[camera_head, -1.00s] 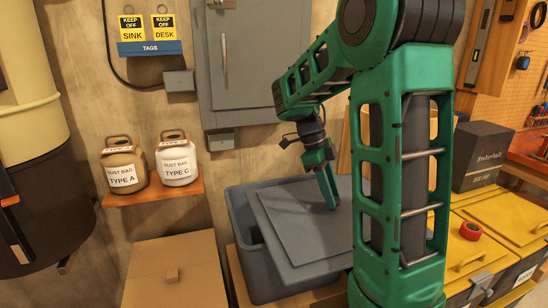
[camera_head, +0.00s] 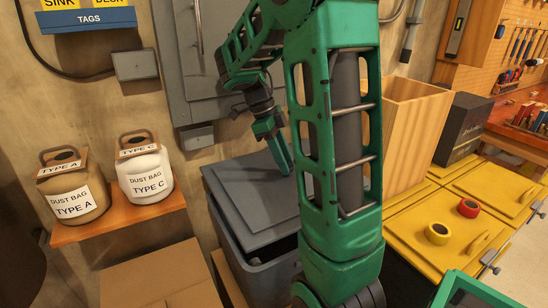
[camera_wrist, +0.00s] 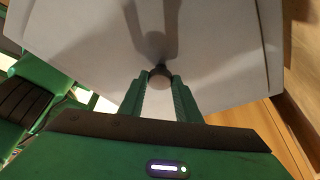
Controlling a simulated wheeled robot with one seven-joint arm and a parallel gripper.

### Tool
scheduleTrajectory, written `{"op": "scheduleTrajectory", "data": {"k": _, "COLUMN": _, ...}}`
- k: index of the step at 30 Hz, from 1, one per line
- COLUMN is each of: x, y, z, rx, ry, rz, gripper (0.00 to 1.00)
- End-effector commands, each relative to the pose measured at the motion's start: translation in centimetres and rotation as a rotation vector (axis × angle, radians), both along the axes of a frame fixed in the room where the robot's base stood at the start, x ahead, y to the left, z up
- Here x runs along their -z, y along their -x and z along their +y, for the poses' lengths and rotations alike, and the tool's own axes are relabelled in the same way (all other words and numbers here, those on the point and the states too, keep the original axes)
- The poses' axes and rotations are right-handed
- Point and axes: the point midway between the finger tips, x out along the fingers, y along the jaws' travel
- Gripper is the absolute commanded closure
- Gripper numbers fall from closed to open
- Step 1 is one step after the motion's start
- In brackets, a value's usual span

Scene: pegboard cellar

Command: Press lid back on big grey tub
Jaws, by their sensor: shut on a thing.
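The big grey tub (camera_head: 268,282) stands on the floor left of my arm in the head view. Its grey lid (camera_head: 238,192) lies over the back of the tub's mouth, shifted from the rim, and a dark opening shows at the front. The lid's right part is hidden behind my arm. My gripper (camera_head: 286,168) points down at the lid. In the wrist view my gripper (camera_wrist: 159,84) is shut on the lid's round knob (camera_wrist: 158,78), with the pale lid (camera_wrist: 215,55) spread beyond it.
A cardboard box (camera_head: 160,280) stands front left. A shelf (camera_head: 118,222) with two dust bag containers hangs on the wall. At right, yellow cases (camera_head: 405,215) carry a red tape roll (camera_head: 468,208), a yellow roll (camera_head: 437,234) and a wooden box (camera_head: 408,130).

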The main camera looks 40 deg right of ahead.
Motion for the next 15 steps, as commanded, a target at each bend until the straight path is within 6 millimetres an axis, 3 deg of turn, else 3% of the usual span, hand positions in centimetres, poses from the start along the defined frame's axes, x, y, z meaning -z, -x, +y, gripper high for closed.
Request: {"op": "scheduleTrajectory", "data": {"k": 15, "x": 4.0, "y": -0.2, "z": 0.5, "rx": -0.009, "ry": 0.000, "rz": 0.002, "gripper": 1.00}}
